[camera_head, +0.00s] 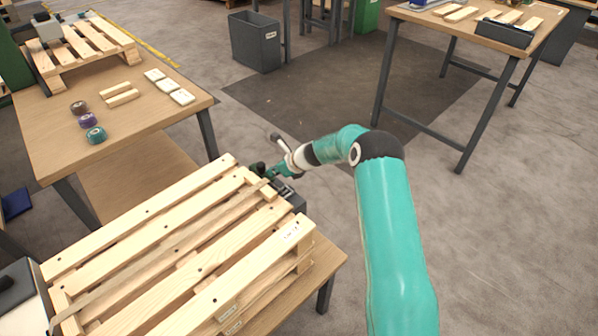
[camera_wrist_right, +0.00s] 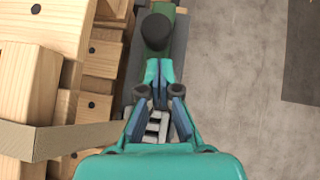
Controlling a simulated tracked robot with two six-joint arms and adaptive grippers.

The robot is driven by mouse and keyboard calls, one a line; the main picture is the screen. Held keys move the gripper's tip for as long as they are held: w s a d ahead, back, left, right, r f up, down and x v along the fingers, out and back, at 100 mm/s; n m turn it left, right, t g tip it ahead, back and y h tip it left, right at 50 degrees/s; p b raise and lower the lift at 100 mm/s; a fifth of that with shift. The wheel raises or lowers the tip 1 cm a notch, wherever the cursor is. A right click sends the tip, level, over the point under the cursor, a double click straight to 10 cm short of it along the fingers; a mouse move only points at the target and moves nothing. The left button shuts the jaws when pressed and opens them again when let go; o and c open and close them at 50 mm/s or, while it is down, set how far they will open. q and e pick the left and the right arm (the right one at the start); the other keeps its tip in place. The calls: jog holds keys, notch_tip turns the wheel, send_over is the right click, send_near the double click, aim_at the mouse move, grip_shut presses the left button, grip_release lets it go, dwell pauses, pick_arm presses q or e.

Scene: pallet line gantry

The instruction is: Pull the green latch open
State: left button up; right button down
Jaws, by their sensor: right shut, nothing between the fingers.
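The green latch (camera_wrist_right: 166,9) shows in the right wrist view as a green lever with a black round knob (camera_wrist_right: 155,31), at the edge of a grey fitting beside the stacked wood. My right gripper (camera_wrist_right: 158,66) is shut and empty, its fingertips right at the near side of the knob. I cannot tell whether they touch it. In the head view my right gripper (camera_head: 270,172) is at the pallet's far right corner, over a dark fitting (camera_head: 289,194). The latch is too small there to make out clearly. My left gripper is not in view.
A wooden pallet (camera_head: 170,240) with a strap across it lies on a table (camera_head: 328,272). A second table (camera_head: 45,150) at the left holds tape rolls, small boards and another pallet. A grey bin (camera_head: 255,42) stands behind. Floor right of the pallet is clear.

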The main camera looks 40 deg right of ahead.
jog(key=shift+s+d+f+b, duration=0.15)
jog(key=shift+s+d+b, duration=0.1)
jog(key=shift+s, duration=0.25)
jog(key=shift+s+d+f+b, duration=0.1)
jog(key=shift+s+d+b, duration=0.1)
jog(key=shift+s, duration=0.25)
jog(key=v, duration=1.1)
jog(key=shift+f+p, duration=0.1)
jog(key=shift+p, duration=0.2)
